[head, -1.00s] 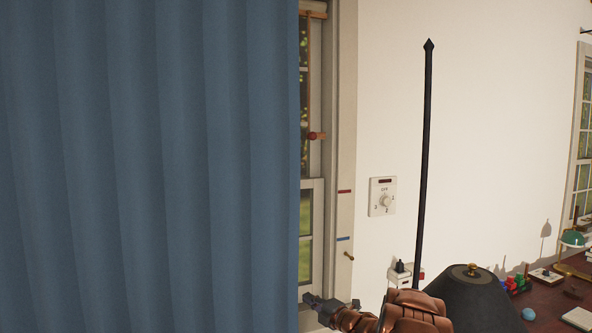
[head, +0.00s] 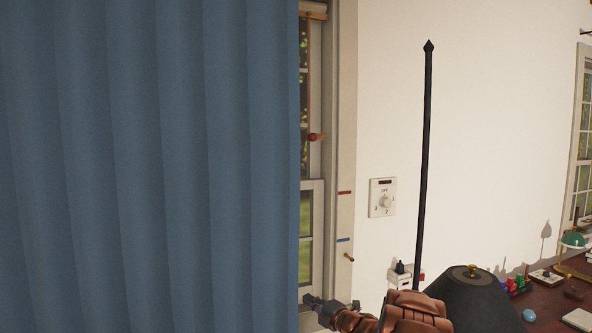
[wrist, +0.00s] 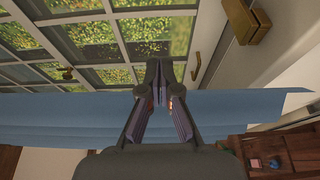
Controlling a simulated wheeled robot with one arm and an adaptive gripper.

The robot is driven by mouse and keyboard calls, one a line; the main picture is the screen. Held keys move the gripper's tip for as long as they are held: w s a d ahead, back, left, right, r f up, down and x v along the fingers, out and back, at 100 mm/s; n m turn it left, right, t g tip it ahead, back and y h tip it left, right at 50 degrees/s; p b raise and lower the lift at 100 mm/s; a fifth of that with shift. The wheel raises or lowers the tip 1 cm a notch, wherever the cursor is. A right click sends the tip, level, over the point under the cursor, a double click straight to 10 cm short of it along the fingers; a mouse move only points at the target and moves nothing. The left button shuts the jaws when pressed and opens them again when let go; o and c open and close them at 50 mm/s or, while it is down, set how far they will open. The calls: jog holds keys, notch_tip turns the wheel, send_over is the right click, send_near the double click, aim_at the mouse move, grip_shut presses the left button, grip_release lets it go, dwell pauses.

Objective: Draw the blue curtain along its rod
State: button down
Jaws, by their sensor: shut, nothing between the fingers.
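The blue curtain (head: 150,160) hangs in vertical folds and fills the left half of the head view. Its right edge lies over the window, leaving a narrow strip of panes uncovered. My gripper (head: 309,299) is low beside the curtain's lower right edge in the head view, in front of the window frame. In the wrist view my gripper (wrist: 158,62) is shut and empty, its fingertips in front of the window panes. The curtain (wrist: 60,108) shows there as a blue band behind the fingers. I cannot tell whether the gripper touches the cloth. The rod is not visible.
The window frame (head: 345,110) carries a red mark (head: 344,192) and a blue mark (head: 343,239). A dial plate (head: 382,197) is on the white wall. A black lampshade (head: 476,300) stands at lower right, by a dark desk (head: 565,308) with small objects.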

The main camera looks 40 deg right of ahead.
aim_at(203, 321)
jog(key=w+a+b, duration=0.1)
jog(key=a+b, duration=0.3)
jog(key=w+a+b, duration=0.2)
jog(key=a+b, duration=0.3)
jog(key=w+a+b, duration=0.2)
jog(key=a+b, duration=0.3)
jog(key=shift+a+f, duration=0.2)
jog(key=shift+w+a+r, duration=0.1)
jog(key=shift+a+r, duration=0.1)
jog(key=shift+a, duration=0.2)
jog(key=w+a+b, duration=0.1)
jog(key=a+b, duration=0.2)
jog(key=a, duration=0.1)
jog(key=w+a+b, duration=0.2)
jog(key=a+b, duration=0.2)
jog(key=a, duration=0.1)
jog(key=w+a+b, duration=0.2)
jog(key=a+b, duration=0.2)
jog(key=a, duration=0.1)
jog(key=shift+f, duration=0.15)
jog(key=shift+w+a, duration=0.15)
jog(key=shift+a, duration=0.4)
